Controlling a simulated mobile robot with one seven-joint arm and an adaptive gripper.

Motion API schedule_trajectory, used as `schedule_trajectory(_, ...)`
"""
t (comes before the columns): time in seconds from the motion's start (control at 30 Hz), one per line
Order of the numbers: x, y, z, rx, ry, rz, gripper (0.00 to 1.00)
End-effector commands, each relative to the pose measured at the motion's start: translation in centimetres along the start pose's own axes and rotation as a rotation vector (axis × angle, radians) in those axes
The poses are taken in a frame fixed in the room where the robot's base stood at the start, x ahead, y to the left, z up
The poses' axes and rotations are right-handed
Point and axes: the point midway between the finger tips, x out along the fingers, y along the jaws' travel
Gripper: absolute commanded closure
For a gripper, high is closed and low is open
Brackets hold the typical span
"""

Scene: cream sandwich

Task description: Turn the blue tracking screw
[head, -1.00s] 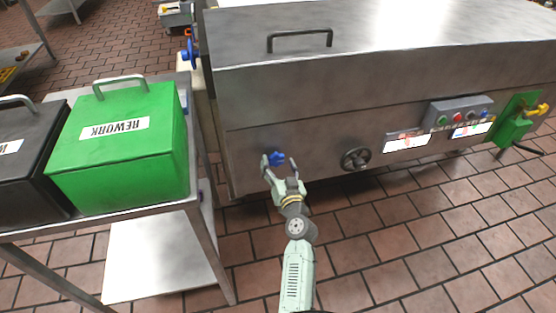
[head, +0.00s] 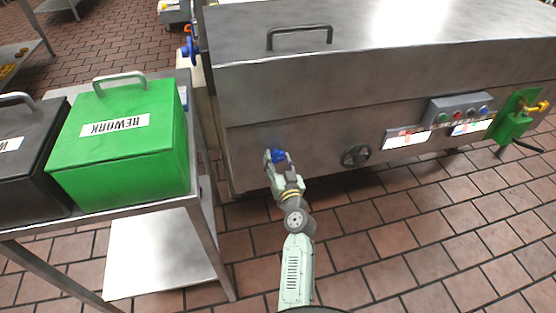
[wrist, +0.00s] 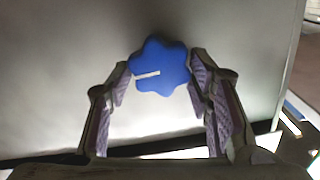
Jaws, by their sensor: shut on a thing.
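The blue tracking screw (head: 278,155) is a lobed knob on the lower left of the machine's steel front panel (head: 330,110). In the wrist view the knob (wrist: 160,66) shows its face, with a white line running from near its middle to the left. My gripper (head: 278,160) is at the knob, with one finger on each side, and is shut on it. In the wrist view the fingers of my gripper (wrist: 160,85) flank the knob at left and right. In the head view the fingers partly hide the knob.
A black handwheel (head: 356,155) sits on the panel to the right. Farther right are a button box (head: 460,110) and a green bracket (head: 515,120). At left, a steel cart (head: 200,195) carries a green REWORK bin (head: 120,150) and a black bin (head: 30,155).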

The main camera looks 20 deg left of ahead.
Motion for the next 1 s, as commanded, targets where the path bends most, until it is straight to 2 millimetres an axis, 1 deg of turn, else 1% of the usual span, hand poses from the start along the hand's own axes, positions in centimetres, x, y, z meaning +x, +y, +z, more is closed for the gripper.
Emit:
schedule_trajectory(0.03, -0.01, 0.0, 0.0, 0.0, 0.0, 0.0, 0.76)
schedule_trajectory(0.1, -0.01, 0.0, 0.0, 0.0, 0.0, 0.0, 0.8)
schedule_trajectory(0.13, -0.01, 0.0, 0.0, 0.0, 0.0, 0.0, 0.81)
schedule_trajectory(0.47, -0.01, 0.05, 0.05, 0.054, 0.0, 0.0, 0.81)
schedule_trajectory(0.67, -0.02, 0.14, 0.1, 0.175, -0.001, 0.001, 0.81)
schedule_trajectory(1.0, -0.02, 0.26, 0.11, 0.488, -0.001, 0.001, 0.81)
